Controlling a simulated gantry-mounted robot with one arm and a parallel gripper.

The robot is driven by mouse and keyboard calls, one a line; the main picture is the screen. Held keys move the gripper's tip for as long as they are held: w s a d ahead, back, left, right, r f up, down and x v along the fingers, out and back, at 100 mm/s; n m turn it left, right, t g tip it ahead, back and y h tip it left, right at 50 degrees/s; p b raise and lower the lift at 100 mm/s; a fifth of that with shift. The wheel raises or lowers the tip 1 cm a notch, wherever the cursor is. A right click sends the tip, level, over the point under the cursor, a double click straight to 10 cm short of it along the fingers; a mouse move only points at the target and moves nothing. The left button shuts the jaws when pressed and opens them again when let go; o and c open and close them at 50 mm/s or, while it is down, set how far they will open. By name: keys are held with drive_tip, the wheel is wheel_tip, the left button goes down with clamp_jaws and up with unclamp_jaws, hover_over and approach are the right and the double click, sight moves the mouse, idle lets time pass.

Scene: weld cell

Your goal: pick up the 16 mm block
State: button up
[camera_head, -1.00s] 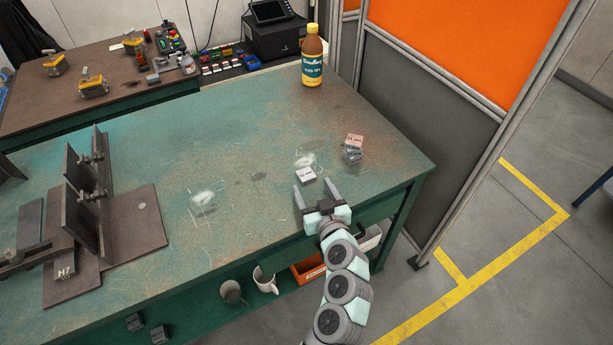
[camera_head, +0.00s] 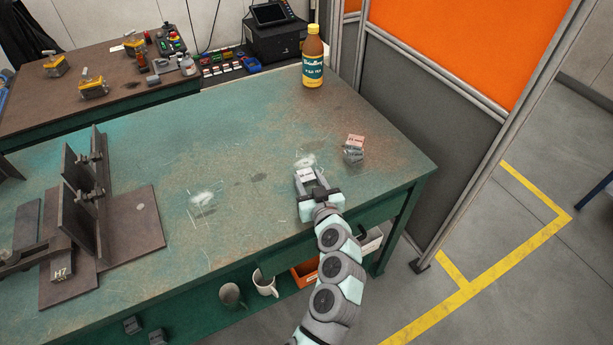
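A small grey block with a white, labelled top (camera_head: 306,173) is near the front edge of the green workbench. Its label is too small to read. My gripper (camera_head: 310,179) is at this block, with one finger along each side, and appears closed on it. The block looks to be at bench level. To its right, a block with a reddish, labelled top (camera_head: 355,141) sits on or against a grey block (camera_head: 353,156). I cannot read a 16 mm mark on any of them.
The green workbench (camera_head: 240,150) is clear around the blocks. A dark steel fixture (camera_head: 130,225) fills the left side. An orange and grey partition (camera_head: 430,100) stands right of the bench. Mugs (camera_head: 265,283) sit below.

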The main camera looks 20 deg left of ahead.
clamp_jaws()
drive_tip(key=shift+r, duration=0.1)
